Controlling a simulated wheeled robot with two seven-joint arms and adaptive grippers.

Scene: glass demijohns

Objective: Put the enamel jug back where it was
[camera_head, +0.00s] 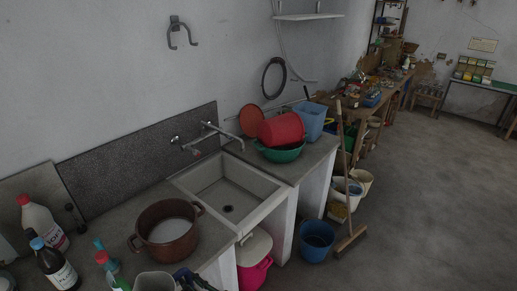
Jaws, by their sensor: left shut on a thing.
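A pale grey vessel, which I take to be the enamel jug (154,281), shows at the bottom edge of the head view, in front of the brown pot. Only its upper part is in the picture; its base is cut off, so I cannot tell whether it touches the worktop. My left gripper (188,279), dark and partly cut off, is at the jug's right side and is shut on it. The exact grip point is hidden. My right gripper is not in view.
A brown two-handled pot (166,229) stands on the worktop beside the empty sink (229,187). Bottles, including a white one with a red cap (42,222), crowd the left. A green basin (279,153) with a red container (281,129) stands beyond the sink.

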